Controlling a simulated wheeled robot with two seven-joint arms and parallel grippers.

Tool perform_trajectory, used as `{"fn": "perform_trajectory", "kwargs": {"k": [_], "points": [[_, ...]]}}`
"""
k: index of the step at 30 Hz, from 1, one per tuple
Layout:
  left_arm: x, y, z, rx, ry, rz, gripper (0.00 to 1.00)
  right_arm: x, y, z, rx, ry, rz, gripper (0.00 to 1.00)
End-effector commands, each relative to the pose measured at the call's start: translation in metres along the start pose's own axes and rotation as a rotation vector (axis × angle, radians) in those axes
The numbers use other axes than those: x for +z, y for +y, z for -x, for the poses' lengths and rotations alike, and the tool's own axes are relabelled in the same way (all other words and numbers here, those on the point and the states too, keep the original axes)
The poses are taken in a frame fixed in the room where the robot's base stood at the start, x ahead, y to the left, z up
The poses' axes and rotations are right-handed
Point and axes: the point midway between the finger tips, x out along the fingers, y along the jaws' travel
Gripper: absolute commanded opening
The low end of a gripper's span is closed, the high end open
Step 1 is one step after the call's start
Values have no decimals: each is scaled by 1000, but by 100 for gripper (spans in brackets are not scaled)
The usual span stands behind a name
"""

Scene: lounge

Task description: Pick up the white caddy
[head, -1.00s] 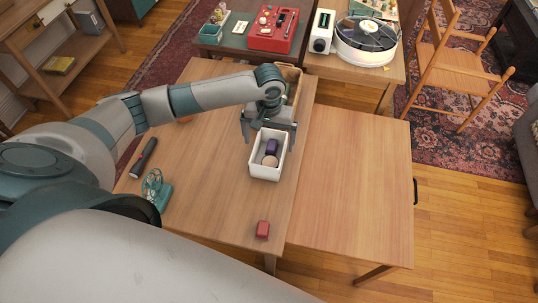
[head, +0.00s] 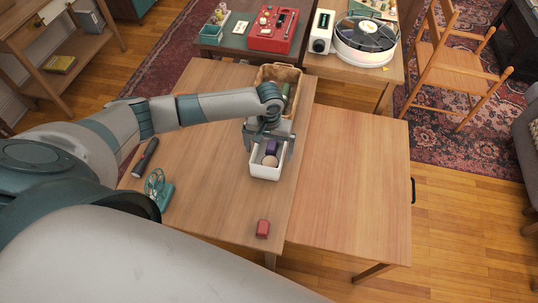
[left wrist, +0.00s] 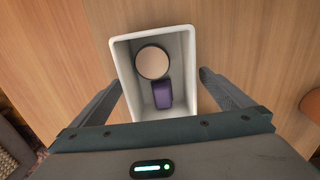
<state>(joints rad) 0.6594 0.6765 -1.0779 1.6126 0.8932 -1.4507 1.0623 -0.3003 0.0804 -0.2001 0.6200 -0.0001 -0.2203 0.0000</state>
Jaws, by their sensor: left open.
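The white caddy (head: 265,173) stands upright on the wooden table, an open box holding a purple block (head: 271,147) and a round beige item (head: 269,161). My left gripper (head: 268,147) is over the caddy's far part, its jaws open. In the left wrist view the caddy (left wrist: 117,72) lies between the two spread fingers of my left gripper (left wrist: 163,88), with a gap on either side. The purple block (left wrist: 163,95) and the round item (left wrist: 152,63) show inside it there. My right gripper is not in view.
A wicker basket (head: 284,73) with a green item stands just behind the caddy. The adjoining tabletop (head: 350,185) to the right is bare.

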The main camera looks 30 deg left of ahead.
Motion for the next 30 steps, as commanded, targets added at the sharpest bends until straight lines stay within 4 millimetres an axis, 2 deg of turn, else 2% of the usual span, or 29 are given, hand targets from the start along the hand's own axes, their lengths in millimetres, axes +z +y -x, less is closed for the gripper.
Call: {"fn": "perform_trajectory", "kwargs": {"k": [3, 4, 9, 10, 22, 30], "points": [[0, 0, 0, 0, 0, 0, 100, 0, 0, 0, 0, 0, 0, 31], [0, 0, 0, 0, 0, 0, 95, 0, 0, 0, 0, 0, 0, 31], [0, 0, 0, 0, 0, 0, 55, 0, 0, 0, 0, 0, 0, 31], [0, 0, 0, 0, 0, 0, 50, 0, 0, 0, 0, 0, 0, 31], [-1, 1, 5, 3, 2, 0, 50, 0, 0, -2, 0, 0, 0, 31], [-2, 0, 26, 2, 4, 1, 50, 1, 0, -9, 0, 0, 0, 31]]}}
